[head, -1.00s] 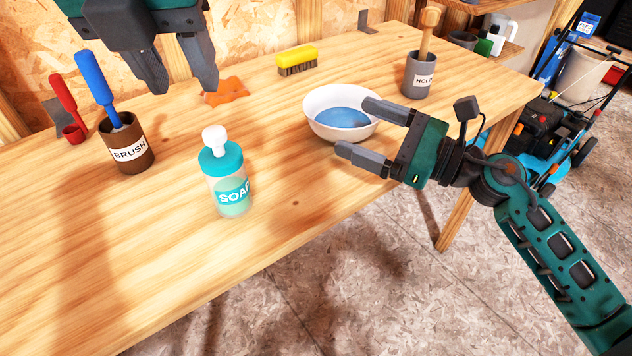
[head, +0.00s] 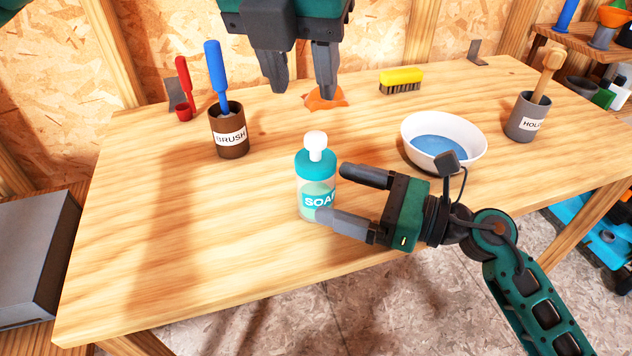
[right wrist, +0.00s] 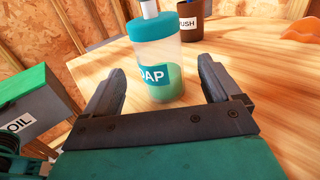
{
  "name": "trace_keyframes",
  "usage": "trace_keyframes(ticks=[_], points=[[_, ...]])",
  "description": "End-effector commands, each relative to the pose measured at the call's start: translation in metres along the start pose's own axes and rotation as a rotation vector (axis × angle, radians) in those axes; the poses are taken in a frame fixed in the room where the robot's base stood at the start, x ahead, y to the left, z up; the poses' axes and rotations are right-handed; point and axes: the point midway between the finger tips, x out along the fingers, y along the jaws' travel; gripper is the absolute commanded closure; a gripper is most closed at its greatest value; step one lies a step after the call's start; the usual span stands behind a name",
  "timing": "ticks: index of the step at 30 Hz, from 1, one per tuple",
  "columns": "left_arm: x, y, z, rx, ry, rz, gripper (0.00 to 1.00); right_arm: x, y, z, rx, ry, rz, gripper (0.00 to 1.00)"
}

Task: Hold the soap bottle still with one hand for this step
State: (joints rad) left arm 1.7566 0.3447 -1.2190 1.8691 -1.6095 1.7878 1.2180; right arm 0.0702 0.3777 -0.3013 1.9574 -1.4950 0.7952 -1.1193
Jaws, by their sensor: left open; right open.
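The soap bottle (head: 316,178) stands upright on the wooden table (head: 200,240). It is clear with pale green liquid, a teal collar, a white pump top and a SOAP label. My right gripper (head: 340,197) is open just to the right of the bottle, its fingers pointing at it. In the right wrist view the bottle (right wrist: 160,60) stands ahead, between the lines of the two open fingers (right wrist: 160,92). In the head view the lower finger's tip overlaps the bottle's label edge; I cannot tell if it touches. My left gripper (head: 301,88) is open and empty above the table's back.
A brown BRUSH cup (head: 229,140) with a blue-handled tool stands left of the bottle. An orange cloth (head: 325,99) lies behind it. A white bowl (head: 470,135) of blue liquid, a yellow brush (head: 400,80) and a grey HOLD cup (head: 524,122) are to the right. The front-left tabletop is clear.

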Motion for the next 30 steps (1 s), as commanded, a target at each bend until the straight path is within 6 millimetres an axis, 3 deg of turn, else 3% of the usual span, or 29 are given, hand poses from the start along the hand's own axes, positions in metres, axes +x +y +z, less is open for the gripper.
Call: trace_keyframes(ticks=[3,9,21,30], points=[[0.0,0.0,0.0,0.0,0.0,0.0,0.57,0.022,0.0,0.001,0.0,-0.004,0.0,0.09],[0.0,0.0,0.0,0.0,0.0,0.0,0.57,0.045,0.0,0.0,0.001,-0.002,-0.001,0.09],[0.0,0.0,0.0,0.0,0.0,0.0,0.57,0.053,0.0,0.0,0.0,0.0,-0.001,0.09],[0.0,0.0,0.0,0.0,0.0,0.0,0.57,0.052,0.0,0.0,0.0,0.0,-0.001,0.36]])
